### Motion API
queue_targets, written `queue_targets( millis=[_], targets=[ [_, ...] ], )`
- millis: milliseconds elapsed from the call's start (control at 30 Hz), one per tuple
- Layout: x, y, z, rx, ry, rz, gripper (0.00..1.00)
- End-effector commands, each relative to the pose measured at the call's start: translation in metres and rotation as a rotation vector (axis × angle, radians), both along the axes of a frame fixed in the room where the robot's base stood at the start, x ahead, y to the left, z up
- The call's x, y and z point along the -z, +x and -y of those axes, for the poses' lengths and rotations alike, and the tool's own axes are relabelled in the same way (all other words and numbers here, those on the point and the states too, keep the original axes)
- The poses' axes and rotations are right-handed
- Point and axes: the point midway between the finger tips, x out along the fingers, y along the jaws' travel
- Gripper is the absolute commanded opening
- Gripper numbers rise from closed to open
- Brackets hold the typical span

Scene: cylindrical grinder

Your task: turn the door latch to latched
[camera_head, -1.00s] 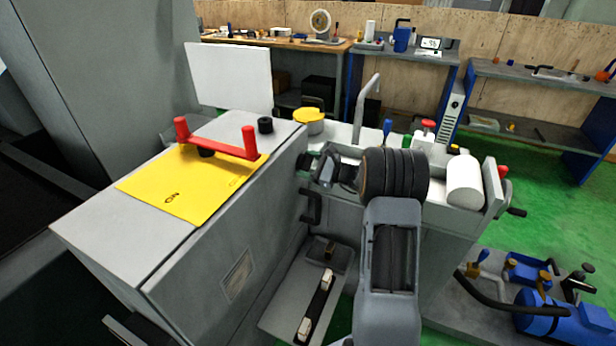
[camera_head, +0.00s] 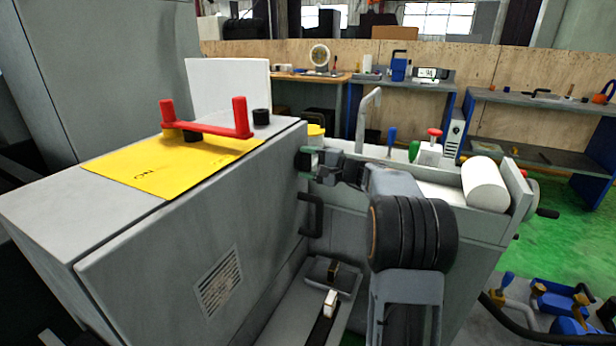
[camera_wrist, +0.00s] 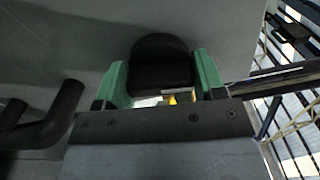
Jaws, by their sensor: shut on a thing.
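The door latch shows in the wrist view as a black, rounded knob (camera_wrist: 160,62) on the grey door face. My gripper (camera_wrist: 164,84) has its green fingers on either side of the latch and is shut on it. In the head view my gripper (camera_head: 309,160) is at the upper right edge of the grey cabinet (camera_head: 200,240), above a black bar handle (camera_head: 312,214). The latch is mostly hidden there by the fingers, and I cannot read its latched or unlatched position.
A red two-post handle (camera_head: 208,128) stands on a yellow plate (camera_head: 150,168) on the cabinet top. A white cylinder (camera_head: 485,184) and a red-topped button box (camera_head: 430,150) are on the machine to the right. The black bar handle is close to my gripper in the wrist view (camera_wrist: 55,118).

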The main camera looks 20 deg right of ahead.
Motion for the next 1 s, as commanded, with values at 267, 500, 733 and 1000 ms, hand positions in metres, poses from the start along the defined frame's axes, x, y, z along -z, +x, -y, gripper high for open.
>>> queue_targets(
  millis=[267, 500, 733, 1000],
  targets=[
    [0.0034, 0.0, -0.0003, -0.002, -0.093, 0.086, 0.4],
    [0.0016, 0.0, -0.0003, -0.002, -0.128, 0.115, 0.4],
    [0.0005, 0.0, -0.0003, -0.001, -0.135, 0.122, 0.4],
    [0.0004, 0.0001, -0.0002, -0.001, -0.135, 0.121, 0.68]
  ],
)
